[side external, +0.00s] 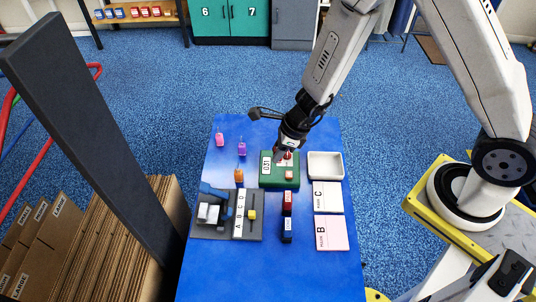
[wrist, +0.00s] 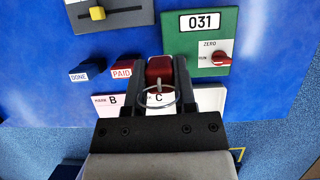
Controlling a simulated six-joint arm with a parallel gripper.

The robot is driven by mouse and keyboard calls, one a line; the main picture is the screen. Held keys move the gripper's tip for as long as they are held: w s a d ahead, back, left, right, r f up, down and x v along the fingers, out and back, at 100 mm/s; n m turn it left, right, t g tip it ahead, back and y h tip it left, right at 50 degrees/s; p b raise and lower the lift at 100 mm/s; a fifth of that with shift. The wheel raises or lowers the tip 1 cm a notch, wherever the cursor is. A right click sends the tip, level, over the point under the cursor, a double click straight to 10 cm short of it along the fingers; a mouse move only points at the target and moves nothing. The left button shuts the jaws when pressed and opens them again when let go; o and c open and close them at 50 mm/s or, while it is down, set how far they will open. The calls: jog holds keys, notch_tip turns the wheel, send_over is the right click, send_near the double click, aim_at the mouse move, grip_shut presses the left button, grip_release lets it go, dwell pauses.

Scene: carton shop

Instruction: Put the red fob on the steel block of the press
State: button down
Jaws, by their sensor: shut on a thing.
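The red fob (wrist: 159,70) is between the fingertips of my gripper (wrist: 157,62) in the wrist view, with its metal ring hanging toward the camera. My gripper is shut on it. In the side view my gripper (side external: 286,153) is at the far edge of the green counter box, with a bit of red at its tips; its height above the table is hard to judge. Which pale block is the steel block (side external: 204,211) is hard to tell.
The green counter box (side external: 272,183) reads 031. Nearby are a slider box (side external: 249,230), an orange fob (side external: 239,175), a purple fob (side external: 242,149), a pink fob (side external: 220,140), a red stamp (side external: 287,203), a blue stamp (side external: 287,230), two pads and a cream tray (side external: 325,155). The near table is clear.

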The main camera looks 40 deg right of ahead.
jog(key=s+a+n+g+h, duration=0.2)
jog(key=a+n, duration=0.2)
jog(key=n, duration=0.8)
jog(key=s+a+r+n+g+h, duration=0.1)
jog(key=s+a+n+g+h, duration=0.1)
jog(key=n, duration=1)
jog(key=s+a+r+n+g+h, duration=0.1)
jog(key=s+a+n+g+h, duration=0.1)
jog(key=a+n, duration=0.5)
jog(key=s+n, duration=0.1)
jog(key=n, duration=0.3)
jog(key=shift+s+r+n+h, duration=0.15)
jog(key=shift+s+n+h, duration=0.15)
jog(key=shift+s+n, duration=0.1)
jog(key=shift+a, duration=0.1)
jog(key=shift+w+a+f, duration=1.05)
jog(key=shift+w+f, duration=0.55)
jog(key=shift+w, duration=0.4)
jog(key=shift+w+a+f, duration=1.05)
jog(key=shift+w+f, duration=0.55)
jog(key=shift+w, duration=0.4)
jog(key=shift+w+a+f, duration=1.05)
jog(key=shift+w+f, duration=0.55)
jog(key=shift+w, duration=0.4)
